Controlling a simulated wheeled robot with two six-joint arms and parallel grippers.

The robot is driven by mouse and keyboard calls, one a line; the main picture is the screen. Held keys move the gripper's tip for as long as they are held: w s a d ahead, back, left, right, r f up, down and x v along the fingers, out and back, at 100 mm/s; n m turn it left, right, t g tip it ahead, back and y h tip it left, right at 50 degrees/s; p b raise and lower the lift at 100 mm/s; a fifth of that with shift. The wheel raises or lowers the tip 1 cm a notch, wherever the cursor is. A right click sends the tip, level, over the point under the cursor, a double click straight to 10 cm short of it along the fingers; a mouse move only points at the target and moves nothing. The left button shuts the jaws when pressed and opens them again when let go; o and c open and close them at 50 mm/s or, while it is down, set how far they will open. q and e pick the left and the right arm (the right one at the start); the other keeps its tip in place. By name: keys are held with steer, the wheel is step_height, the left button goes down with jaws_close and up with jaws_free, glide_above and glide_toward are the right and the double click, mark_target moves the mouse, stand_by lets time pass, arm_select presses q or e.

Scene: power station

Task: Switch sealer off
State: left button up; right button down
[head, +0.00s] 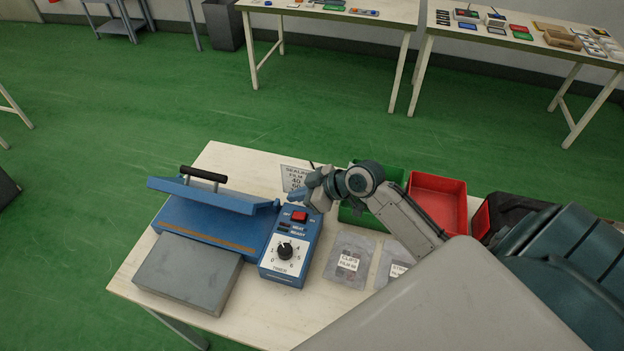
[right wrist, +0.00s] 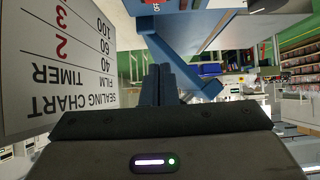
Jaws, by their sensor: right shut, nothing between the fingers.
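The blue sealer (head: 205,218) stands at the left of the near table, its lid (head: 205,192) raised and its black handle (head: 203,174) on top. Its control box (head: 270,262) carries a red switch (head: 299,216), heat and ready markings, and a timer dial (head: 285,250). My right gripper (head: 293,195) is shut and empty, just behind and above the red switch; whether it touches the box cannot be told. In the right wrist view its closed fingers (right wrist: 161,84) point toward the blue sealer body (right wrist: 190,45). My left gripper is not in view.
The sealing chart (right wrist: 58,60) stands close beside the right gripper; it also shows behind it in the head view (head: 293,178). A green bin (head: 352,217), a red bin (head: 438,200) and labelled bags (head: 348,262) lie to the right. A grey plate (head: 187,272) sits before the sealer.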

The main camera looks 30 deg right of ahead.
steer(key=s+d+r+b, duration=0.1)
steer(key=s+d+r, duration=0.2)
steer(key=r, duration=0.3)
steer(key=shift+s+r+b, duration=0.2)
steer(key=shift+r+b, duration=0.1)
steer(key=shift+r, duration=0.05)
stand_by(0.5)
